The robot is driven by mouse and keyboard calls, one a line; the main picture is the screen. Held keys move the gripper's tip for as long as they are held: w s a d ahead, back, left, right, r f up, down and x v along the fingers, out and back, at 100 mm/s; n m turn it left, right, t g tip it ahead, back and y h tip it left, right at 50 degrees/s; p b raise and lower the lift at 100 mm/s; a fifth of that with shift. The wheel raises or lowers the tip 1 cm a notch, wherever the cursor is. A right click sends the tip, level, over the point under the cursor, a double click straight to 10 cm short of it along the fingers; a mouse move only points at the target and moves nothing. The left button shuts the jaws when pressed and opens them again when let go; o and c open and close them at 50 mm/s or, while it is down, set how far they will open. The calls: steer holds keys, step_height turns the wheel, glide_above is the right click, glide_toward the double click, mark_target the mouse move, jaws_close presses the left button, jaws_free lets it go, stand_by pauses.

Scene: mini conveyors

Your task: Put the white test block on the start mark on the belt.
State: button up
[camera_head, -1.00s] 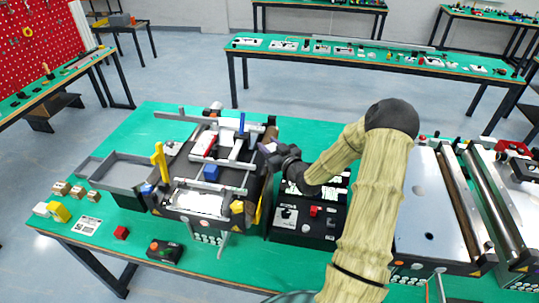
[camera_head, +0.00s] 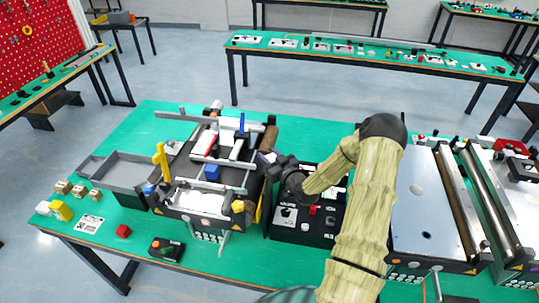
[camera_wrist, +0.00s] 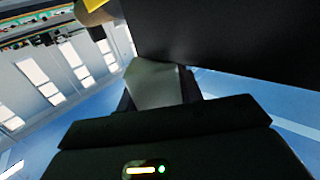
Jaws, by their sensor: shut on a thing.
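My gripper (camera_head: 268,158) is beside the right side of the left mini conveyor (camera_head: 203,222), near its dark roller. In the wrist view a pale grey-white block (camera_wrist: 154,84), which looks like the white test block, sits between my dark fingers (camera_wrist: 158,95). My gripper is shut on it.
A yellow post (camera_head: 161,162), a blue block (camera_head: 211,172) and grey rails stand over the conveyor. A black control box (camera_head: 308,225) is to its right. A grey tray (camera_head: 120,172), a yellow block (camera_head: 60,210) and another white block (camera_head: 42,207) lie left.

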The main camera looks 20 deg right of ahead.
steer(key=shift+f, duration=0.2)
steer(key=o, duration=1)
steer(key=shift+r, duration=0.1)
steer(key=shift+r, duration=0.15)
steer(key=shift+s+d, duration=0.1)
steer(key=shift+s, duration=0.15)
steer(key=b+v, duration=0.5)
steer(key=v, duration=0.6)
steer(key=shift+s+b, duration=0.25)
steer(key=shift+b, duration=0.15)
